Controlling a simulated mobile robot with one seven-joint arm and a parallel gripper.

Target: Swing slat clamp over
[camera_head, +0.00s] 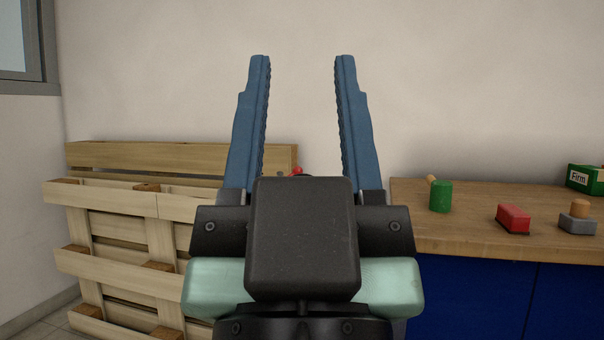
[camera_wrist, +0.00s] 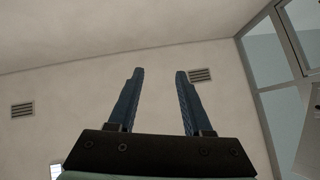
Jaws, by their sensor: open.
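My gripper (camera_head: 302,62) is open and empty, its two blue fingers pointing up in front of the wall. Wooden slatted pallets (camera_head: 110,282) stand on edge at the left, behind my gripper. A small red part (camera_head: 297,170) shows between the fingers by the right end of the top slat. It is mostly hidden by my gripper, and I cannot tell whether it is the slat clamp. No clamp shows clearly in either view.
A wooden-topped bench (camera_head: 470,233) with blue fronts stands at the right. A window (camera_head: 12,45) is at upper left.

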